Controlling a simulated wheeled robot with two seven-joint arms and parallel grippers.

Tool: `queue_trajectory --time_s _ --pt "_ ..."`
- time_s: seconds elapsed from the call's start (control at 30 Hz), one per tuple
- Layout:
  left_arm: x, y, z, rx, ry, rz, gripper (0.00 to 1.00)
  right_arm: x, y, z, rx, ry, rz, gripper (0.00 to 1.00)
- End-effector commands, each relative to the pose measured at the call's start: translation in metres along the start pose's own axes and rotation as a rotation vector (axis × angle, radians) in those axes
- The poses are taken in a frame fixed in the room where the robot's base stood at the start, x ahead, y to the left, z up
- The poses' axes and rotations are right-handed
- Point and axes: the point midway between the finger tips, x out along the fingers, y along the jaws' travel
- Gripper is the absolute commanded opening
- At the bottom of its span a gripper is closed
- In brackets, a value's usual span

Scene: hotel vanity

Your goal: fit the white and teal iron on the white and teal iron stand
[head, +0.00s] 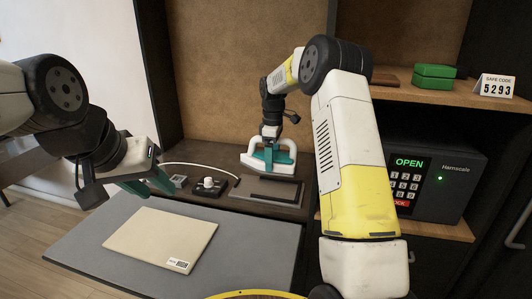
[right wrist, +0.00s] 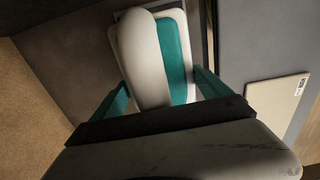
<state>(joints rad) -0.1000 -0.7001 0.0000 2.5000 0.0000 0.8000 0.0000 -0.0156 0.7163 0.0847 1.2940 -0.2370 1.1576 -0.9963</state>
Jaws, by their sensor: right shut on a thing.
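The white and teal iron (head: 256,164) is at the back of the dark counter, with its white handle up. My right gripper (head: 270,146) reaches down from above and is shut on it. In the right wrist view, the iron (right wrist: 176,55) shows its white handle and teal body between the teal fingers (right wrist: 162,92). A flat dark tray-like stand (head: 268,190) lies just in front of and below the iron; I see no white or teal on it. I cannot tell whether the iron touches it. My left gripper (head: 150,183) hangs empty at the left, its fingers apart.
A small black device with a white knob (head: 209,184) and a small grey box (head: 178,181) sit left of the stand. A beige folder (head: 160,238) lies on the grey mat (head: 240,255). A safe (head: 435,178) and a shelf with green boxes (head: 434,77) are at the right.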

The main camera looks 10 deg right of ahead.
Motion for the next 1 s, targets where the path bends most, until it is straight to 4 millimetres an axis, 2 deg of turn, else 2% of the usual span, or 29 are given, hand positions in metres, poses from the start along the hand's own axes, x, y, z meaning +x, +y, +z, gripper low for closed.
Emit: queue_trajectory --time_s 0.7,1.0 --pt "0.0 0.0 0.0 0.0 0.0 0.0 0.36 0.053 0.001 0.0 0.0 0.0 0.002 0.15" --pt "0.0 0.0 0.0 0.0 0.0 0.0 0.36 0.065 0.001 0.0 0.0 0.001 0.002 0.15"
